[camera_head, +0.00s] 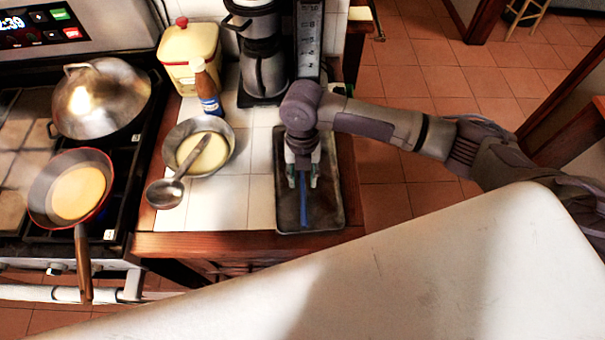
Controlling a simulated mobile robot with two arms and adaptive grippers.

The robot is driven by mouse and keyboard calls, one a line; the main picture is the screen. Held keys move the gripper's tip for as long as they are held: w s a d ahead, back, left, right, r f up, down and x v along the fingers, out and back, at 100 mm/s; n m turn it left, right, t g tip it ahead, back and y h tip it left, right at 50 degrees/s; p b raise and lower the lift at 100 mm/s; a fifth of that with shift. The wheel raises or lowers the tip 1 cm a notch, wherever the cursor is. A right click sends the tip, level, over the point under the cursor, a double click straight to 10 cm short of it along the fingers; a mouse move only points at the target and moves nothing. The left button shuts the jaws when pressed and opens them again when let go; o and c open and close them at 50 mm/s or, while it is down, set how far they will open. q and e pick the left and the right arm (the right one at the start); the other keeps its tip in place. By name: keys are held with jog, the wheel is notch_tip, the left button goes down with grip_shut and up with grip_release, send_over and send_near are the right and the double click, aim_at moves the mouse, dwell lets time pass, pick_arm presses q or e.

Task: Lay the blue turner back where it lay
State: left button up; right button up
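The blue turner (304,208) shows as a narrow blue strip over the dark metal tray (331,212) at the right end of the counter. It looks to lie along the tray, though I cannot tell for sure that it touches the bottom. My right gripper (303,183) points down over the tray. Its two pale fingertips stand apart, one on each side of the blue strip, with gaps between. The turner's upper part is hidden by the gripper. My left gripper is not in view.
Left of the tray, a pan of pale yellow batter (213,150) with a ladle (166,192) sits on white tiles. A coffee maker (262,60) stands behind. A frying pan (77,192) and a domed lid (102,98) are on the stove.

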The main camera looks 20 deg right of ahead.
jog(key=shift+o, duration=0.4)
jog(key=shift+r, duration=0.1)
notch_tip(320, 180, up, 12)
jog(key=w, duration=0.2)
jog(key=shift+d, duration=0.3)
jog(key=shift+f, duration=0.2)
